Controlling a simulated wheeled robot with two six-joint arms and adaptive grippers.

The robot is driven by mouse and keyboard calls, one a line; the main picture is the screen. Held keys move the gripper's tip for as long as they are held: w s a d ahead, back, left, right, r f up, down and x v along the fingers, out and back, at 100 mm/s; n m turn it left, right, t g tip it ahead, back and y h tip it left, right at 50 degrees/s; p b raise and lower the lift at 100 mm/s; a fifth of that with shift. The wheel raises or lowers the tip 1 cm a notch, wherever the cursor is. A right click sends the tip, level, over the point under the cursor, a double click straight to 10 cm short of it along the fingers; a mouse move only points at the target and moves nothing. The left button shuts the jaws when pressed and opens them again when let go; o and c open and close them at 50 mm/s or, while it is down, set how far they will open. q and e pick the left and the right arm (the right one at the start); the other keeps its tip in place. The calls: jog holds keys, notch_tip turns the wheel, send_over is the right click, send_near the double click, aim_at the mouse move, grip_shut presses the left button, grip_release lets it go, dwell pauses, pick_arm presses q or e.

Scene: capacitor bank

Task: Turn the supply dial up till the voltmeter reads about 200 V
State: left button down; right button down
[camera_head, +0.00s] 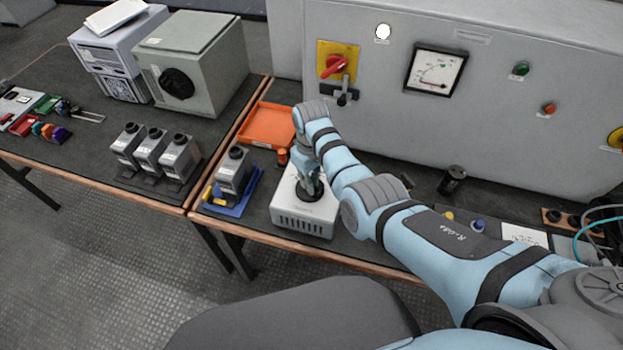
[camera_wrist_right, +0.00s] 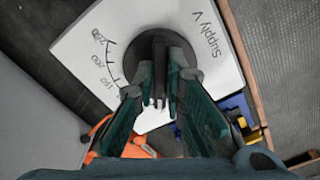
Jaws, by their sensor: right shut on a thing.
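The supply box (camera_head: 304,222) is a white unit with a vented front near the table's front edge. Its round black dial (camera_wrist_right: 155,44) shows in the right wrist view between my fingers, with a printed scale on its left and "Supply V" on its right. My right gripper (camera_wrist_right: 158,98) is shut on the dial from above; it also shows in the head view (camera_head: 308,183). The fingers hide part of the dial, and I cannot make out its pointer. The voltmeter (camera_head: 435,72) is on the grey cabinet; its reading is too small to tell. My left gripper is out of view.
An orange tray (camera_head: 268,125) lies behind the supply box. A capacitor unit (camera_head: 234,170) on a blue base stands close on its left. A black cylinder (camera_head: 452,180) stands by the cabinet (camera_head: 540,70). A red rotary switch (camera_head: 336,65) is on the panel.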

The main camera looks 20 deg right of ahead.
jog(key=shift+r+m+p, duration=0.1)
jog(key=shift+m+p, duration=0.55)
jog(key=shift+m, duration=0.55)
jog(key=shift+a+m+p, duration=0.1)
jog(key=shift+m+p, duration=0.2)
jog(key=shift+m, duration=1)
jog(key=c, duration=1.7)
grip_release()
jog(key=shift+o, duration=0.2)
notch_tip(320, 180, up, 12)
